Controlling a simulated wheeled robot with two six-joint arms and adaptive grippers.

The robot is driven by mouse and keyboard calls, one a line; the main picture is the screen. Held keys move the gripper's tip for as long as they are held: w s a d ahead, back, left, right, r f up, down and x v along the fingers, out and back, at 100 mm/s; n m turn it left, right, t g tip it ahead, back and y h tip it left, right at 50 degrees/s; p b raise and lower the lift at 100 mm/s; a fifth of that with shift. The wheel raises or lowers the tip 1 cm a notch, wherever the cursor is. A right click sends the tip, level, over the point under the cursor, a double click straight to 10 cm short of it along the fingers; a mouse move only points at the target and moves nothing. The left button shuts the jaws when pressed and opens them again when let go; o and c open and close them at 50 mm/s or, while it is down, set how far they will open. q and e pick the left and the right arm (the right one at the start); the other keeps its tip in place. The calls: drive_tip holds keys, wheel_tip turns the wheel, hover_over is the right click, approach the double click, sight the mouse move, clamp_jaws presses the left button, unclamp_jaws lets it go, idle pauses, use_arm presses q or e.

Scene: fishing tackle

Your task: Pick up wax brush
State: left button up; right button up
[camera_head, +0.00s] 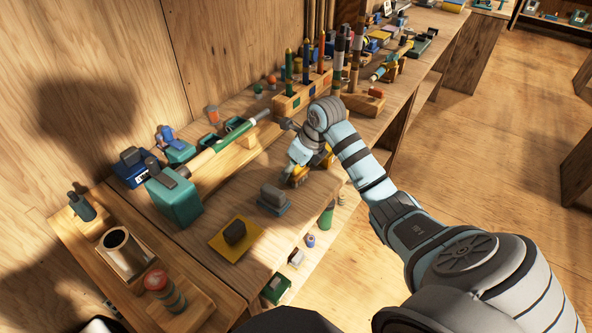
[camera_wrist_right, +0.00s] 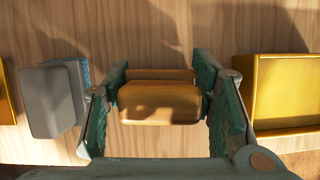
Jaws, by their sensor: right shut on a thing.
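My right gripper (camera_head: 298,174) is low over the middle of the wooden bench, largely covered by its own wrist in the head view. In the right wrist view, its green-padded fingers (camera_wrist_right: 158,98) stand on both sides of an orange-brown block-like piece with rounded edges (camera_wrist_right: 158,104). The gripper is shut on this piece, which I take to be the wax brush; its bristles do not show. Its underside is hidden, so I cannot tell whether it touches the bench. My left gripper is out of view.
A grey block on a blue base (camera_head: 274,196) lies close beside the gripper; a yellow box (camera_wrist_right: 285,90) is on the other side. A dark block sits on a yellow mat (camera_head: 217,241). A teal clamp (camera_head: 174,200) holds a rod. Upright rods stand in a wooden rack (camera_head: 290,103) behind.

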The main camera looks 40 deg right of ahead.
drive_tip(key=shift+r, duration=0.15)
wheel_tip(320, 180, up, 11)
drive_tip(key=shift+w+f+p, duration=0.1)
drive_tip(key=shift+f+p, duration=0.05)
drive_tip(key=shift+p, duration=0.65)
wheel_tip(320, 180, up, 9)
drive_tip(key=p, duration=0.7)
drive_tip(key=o, duration=0.4)
drive_tip(key=shift+c, duration=1.2)
